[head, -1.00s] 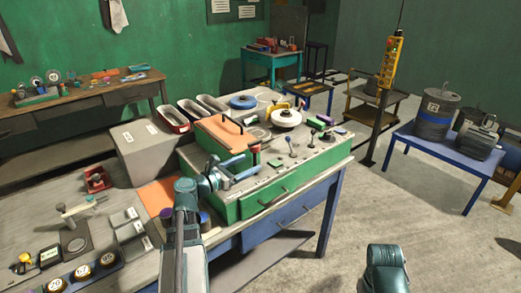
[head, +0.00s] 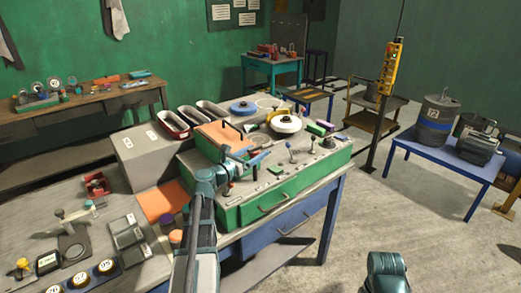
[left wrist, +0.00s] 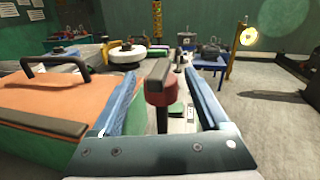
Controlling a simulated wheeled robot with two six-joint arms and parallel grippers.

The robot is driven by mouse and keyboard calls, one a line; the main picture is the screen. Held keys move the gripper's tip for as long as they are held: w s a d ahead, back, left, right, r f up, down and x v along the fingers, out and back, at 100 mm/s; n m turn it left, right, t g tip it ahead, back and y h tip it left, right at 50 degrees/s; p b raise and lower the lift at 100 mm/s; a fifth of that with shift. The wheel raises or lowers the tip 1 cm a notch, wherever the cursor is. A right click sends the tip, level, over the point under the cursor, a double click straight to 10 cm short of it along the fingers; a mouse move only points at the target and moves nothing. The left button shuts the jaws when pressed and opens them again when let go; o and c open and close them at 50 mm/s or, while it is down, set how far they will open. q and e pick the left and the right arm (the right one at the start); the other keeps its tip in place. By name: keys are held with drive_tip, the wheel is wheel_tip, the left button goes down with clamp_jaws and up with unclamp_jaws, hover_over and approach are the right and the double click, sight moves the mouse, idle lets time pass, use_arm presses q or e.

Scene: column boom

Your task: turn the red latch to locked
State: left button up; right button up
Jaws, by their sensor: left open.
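The red latch (left wrist: 160,90) shows in the left wrist view as a red body with a dark grip, standing upright between my two blue fingers. My left gripper (left wrist: 163,76) is open, with one finger on each side of the latch. A gap shows on the right side; I cannot tell whether the left finger touches it. In the head view my left gripper (head: 262,152) is over the green console (head: 290,187), beside the orange panel, and largely hides the latch.
An orange panel with a black handle (left wrist: 55,95) lies close left of my left gripper. The floor at right is clear up to a blue table (head: 440,150).

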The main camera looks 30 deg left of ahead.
use_arm(q)
drive_tip(key=shift+w+d, duration=0.2)
drive_tip(key=shift+w, duration=0.6)
drive_tip(key=shift+w+d, duration=0.15)
drive_tip(key=shift+w, duration=0.6)
clamp_jaws()
